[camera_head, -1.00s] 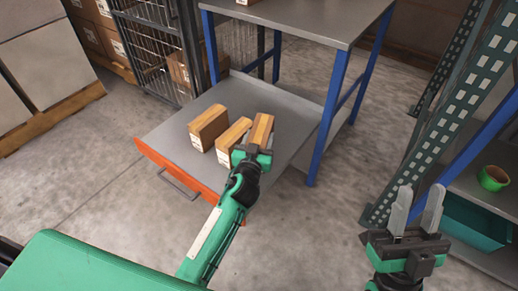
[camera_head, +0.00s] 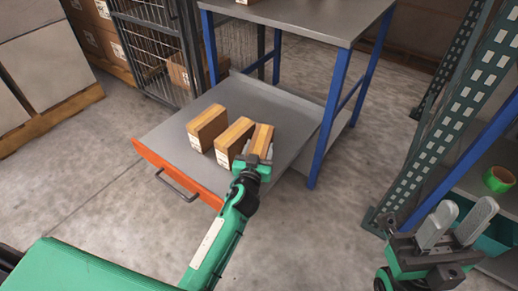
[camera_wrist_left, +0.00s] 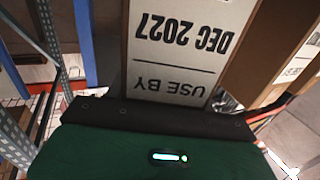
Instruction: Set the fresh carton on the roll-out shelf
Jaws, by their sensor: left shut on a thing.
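The roll-out shelf (camera_head: 172,145) is pulled out, grey with an orange front and a handle. My left gripper (camera_head: 258,157) is shut on a brown carton (camera_head: 262,134) over the shelf's right part. In the left wrist view this carton (camera_wrist_left: 185,45) fills the upper middle, with its white label reading "USE BY DEC 2027" upside down. I cannot tell whether its base touches the shelf. Two similar cartons stand to its left: the middle carton (camera_head: 233,140) close beside it and the left carton (camera_head: 207,127). My right gripper (camera_head: 458,220) is open and empty at the lower right.
A blue-legged table (camera_head: 310,22) rises over the back of the shelf. A wire cage (camera_head: 150,45) stands behind left. A perforated green upright (camera_head: 440,140) and a rack with a green roll (camera_head: 498,179) and a teal bin (camera_head: 497,240) are at right. Bare shelf lies left and right of the cartons.

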